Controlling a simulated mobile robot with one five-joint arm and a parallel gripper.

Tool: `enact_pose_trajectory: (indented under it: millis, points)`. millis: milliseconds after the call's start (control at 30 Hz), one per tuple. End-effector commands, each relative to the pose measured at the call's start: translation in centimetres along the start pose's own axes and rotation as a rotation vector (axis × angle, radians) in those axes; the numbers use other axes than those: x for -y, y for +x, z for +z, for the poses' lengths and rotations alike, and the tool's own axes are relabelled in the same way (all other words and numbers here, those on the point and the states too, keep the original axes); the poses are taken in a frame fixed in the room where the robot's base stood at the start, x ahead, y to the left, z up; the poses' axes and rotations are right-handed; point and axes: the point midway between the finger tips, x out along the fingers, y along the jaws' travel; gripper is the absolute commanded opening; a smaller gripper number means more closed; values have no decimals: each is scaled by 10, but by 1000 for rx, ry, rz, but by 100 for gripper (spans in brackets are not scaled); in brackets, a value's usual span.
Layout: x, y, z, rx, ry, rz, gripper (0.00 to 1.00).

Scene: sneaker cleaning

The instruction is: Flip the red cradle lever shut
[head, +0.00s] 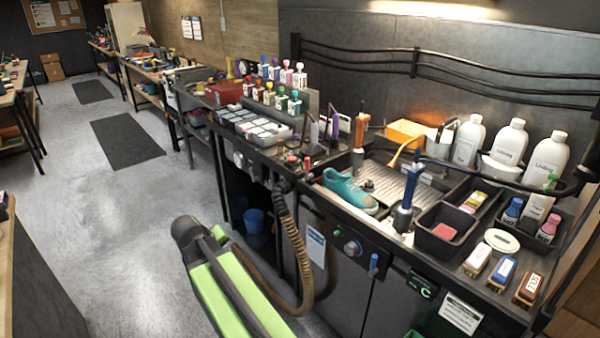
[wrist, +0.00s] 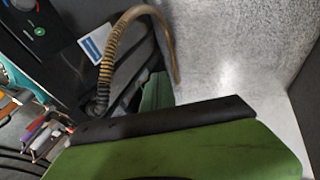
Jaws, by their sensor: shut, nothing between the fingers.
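The teal sneaker (head: 348,190) lies in the wash station on the bench. Beside it, an upright lever with an orange-red handle (head: 360,130) stands behind and a blue-handled one (head: 411,186) stands in front on the right. The orange-red one looks like the red cradle lever, standing up; its base is partly hidden. My gripper, green with black edging, shows large in the wrist view (wrist: 160,112), shut and empty. It is low over the floor in front of the bench, well away from the lever. The sneaker's teal edge shows at the left of the wrist view (wrist: 12,75).
A ribbed brown hose (head: 290,235) loops down the bench front beside my arm. White bottles (head: 510,143), a black bin (head: 445,232) and brushes (head: 502,270) crowd the bench right. Several colored bottles (head: 280,95) stand at left. The floor at left is open.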

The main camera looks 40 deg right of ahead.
Motion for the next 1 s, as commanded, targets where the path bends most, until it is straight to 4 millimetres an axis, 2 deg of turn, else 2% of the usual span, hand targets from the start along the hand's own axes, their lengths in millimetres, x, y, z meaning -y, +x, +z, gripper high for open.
enact_pose_trajectory:
  millis: [33,67,100,200,300,333,400,500,867,1000]
  points:
    - [-48,37,-19,-55,1,139,0]
    - [-82,48,-30,-91,-12,233,0]
    - [-127,60,-44,-138,-41,359,0]
    - [-226,73,-73,-226,-163,650,0]
    - [-289,73,-90,-269,-305,849,0]
    - [-301,73,-94,-276,-344,890,0]
    - [-320,71,-101,-284,-416,959,0]
    - [-333,69,-105,-288,-469,1003,0]
    - [-336,67,-108,-289,-478,1010,0]
    - [-348,77,-117,-289,-478,1009,0]
